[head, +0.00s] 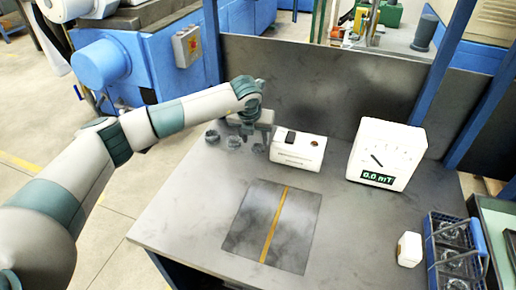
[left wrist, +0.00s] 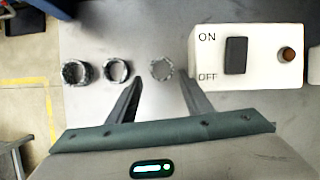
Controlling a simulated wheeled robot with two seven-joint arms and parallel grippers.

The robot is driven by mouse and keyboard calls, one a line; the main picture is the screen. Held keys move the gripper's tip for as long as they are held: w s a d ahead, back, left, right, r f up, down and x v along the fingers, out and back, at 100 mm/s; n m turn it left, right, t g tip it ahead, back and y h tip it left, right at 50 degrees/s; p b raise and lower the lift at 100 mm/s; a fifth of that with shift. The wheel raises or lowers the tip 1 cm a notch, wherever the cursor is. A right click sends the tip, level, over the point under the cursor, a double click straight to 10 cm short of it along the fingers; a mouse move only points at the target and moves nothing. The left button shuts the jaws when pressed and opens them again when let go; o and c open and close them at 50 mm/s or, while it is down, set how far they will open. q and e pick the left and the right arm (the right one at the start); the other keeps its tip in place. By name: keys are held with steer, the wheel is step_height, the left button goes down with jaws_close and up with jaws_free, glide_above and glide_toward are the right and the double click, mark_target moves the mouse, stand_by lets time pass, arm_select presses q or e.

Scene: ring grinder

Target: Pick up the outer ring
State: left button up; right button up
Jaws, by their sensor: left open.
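Three rings stand in a row near the back left of the table. In the left wrist view these are a dark left ring (left wrist: 75,73), a middle ring (left wrist: 117,69) and a paler, toothed right ring (left wrist: 162,68). The head view also shows the left ring (head: 212,136) and middle ring (head: 233,142). I cannot tell which one is the outer ring. My left gripper (head: 257,138) points down over the right ring, open and empty. In the left wrist view its fingertips (left wrist: 160,77) lie either side of that ring's near edge. My right gripper is out of view.
A white switch box (head: 298,150) stands close to the right of the left gripper. A gauge (head: 385,153) reads 0.0 mT. A blue crate (head: 432,262) with clear-looking parts and a small white block (head: 409,249) are at right. A dark plate (head: 250,222) lies mid-table.

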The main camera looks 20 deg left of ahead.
mark_target(258, 144)
arm_select(q)
steer(key=shift+w+f+p, duration=0.45)
steer(key=shift+f+p, duration=0.15)
steer(key=shift+p, duration=0.15)
steer(key=p+x, duration=0.1)
steer(key=x, duration=0.2)
steer(key=shift+d+r, duration=0.1)
steer(key=shift+d, duration=0.05)
steer(key=shift+w+f, duration=0.2)
steer(key=shift+f, duration=0.25)
steer(key=c, duration=0.8)
